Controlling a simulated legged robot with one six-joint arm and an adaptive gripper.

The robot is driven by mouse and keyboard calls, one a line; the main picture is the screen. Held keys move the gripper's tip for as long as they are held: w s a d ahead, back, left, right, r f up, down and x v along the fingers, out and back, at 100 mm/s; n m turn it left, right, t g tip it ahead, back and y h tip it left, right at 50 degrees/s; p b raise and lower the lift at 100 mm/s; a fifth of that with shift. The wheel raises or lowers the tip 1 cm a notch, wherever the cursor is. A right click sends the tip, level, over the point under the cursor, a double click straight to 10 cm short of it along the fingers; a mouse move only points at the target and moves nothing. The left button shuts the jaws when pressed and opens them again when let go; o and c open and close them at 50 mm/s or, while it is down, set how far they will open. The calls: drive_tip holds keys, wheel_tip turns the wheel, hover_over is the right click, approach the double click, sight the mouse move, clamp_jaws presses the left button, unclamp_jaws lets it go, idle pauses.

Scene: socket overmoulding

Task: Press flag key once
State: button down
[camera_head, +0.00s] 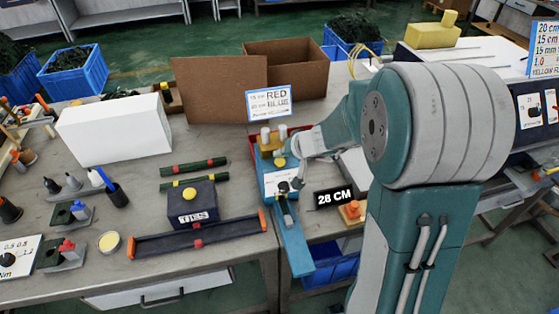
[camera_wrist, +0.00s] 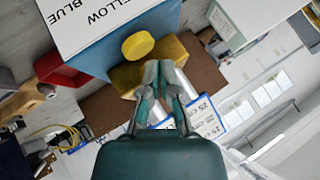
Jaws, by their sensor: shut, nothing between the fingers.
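No key marked "flag" can be read. A blue device with a white label panel (camera_head: 280,182) stands in front of my arm. In the wrist view its label (camera_wrist: 95,15) shows "YELLOW" and "BLUE". A round yellow button (camera_wrist: 138,45) sits at the device's edge beside a yellow block (camera_wrist: 178,50); the button also shows in the head view (camera_head: 279,162). My gripper (camera_wrist: 159,66) is shut and empty, its tips near the button and in front of the yellow block. In the head view my gripper (camera_head: 291,186) is over the label area; contact cannot be told.
A dark box marked "TIES" (camera_head: 192,215) with a yellow knob and a long dark tray (camera_head: 150,242) lie to the left. A red bin (camera_wrist: 60,70) and a cardboard box (camera_head: 220,90) are behind.

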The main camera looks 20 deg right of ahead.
sight(281, 162)
drive_tip(key=shift+f, duration=0.1)
drive_tip(key=shift+f, duration=0.25)
drive_tip(key=shift+f, duration=0.45)
idle(0.7)
drive_tip(key=shift+r, duration=0.9)
drive_tip(key=shift+r, duration=0.1)
drive_tip(key=shift+r, duration=2.4)
drive_tip(key=shift+s, duration=0.1)
